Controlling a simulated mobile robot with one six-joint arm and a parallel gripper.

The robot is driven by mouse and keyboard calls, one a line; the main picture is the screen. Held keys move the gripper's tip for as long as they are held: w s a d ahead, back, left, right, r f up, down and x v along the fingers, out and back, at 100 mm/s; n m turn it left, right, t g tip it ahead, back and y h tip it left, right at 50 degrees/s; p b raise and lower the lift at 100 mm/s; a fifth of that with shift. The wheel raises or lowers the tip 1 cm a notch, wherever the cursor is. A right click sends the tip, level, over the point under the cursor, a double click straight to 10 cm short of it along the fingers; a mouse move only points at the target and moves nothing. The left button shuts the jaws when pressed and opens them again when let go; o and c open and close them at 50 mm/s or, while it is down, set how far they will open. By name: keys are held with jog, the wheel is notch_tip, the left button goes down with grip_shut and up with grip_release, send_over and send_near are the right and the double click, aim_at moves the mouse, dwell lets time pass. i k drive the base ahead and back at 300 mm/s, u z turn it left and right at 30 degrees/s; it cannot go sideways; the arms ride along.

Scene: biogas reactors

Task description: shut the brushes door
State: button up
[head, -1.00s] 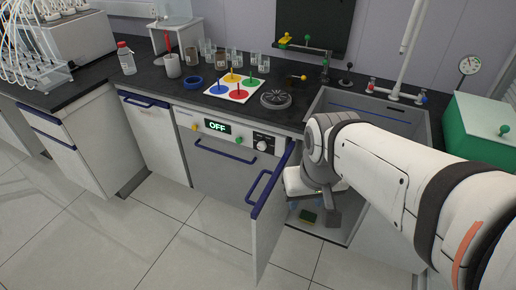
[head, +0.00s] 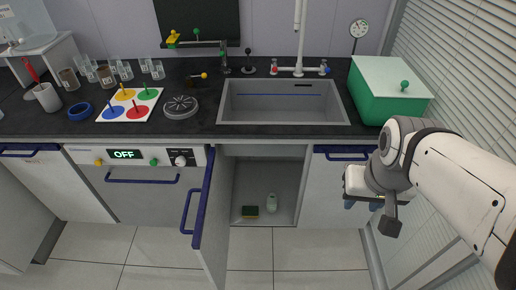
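The brushes door (head: 211,222) stands open, swung out toward me from the cabinet under the sink. It is seen nearly edge-on, with a blue top edge and a blue bar handle (head: 187,211) on its left face. My gripper (head: 362,206) is at the right, in front of the closed right-hand cabinet door, well apart from the brushes door. Its blue-tipped fingers look apart and empty.
The closed right cabinet door (head: 330,195) has a blue handle. Left of the open door is an appliance front (head: 140,195) with an OFF display. The sink (head: 283,103) and a green box (head: 385,95) are above. Floor in front is clear.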

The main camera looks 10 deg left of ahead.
aim_at(211, 233)
jog(key=z, duration=1.7)
jog(key=k, duration=2.35)
jog(key=u, duration=1.35)
jog(key=i, duration=1)
jog(key=z, duration=0.3)
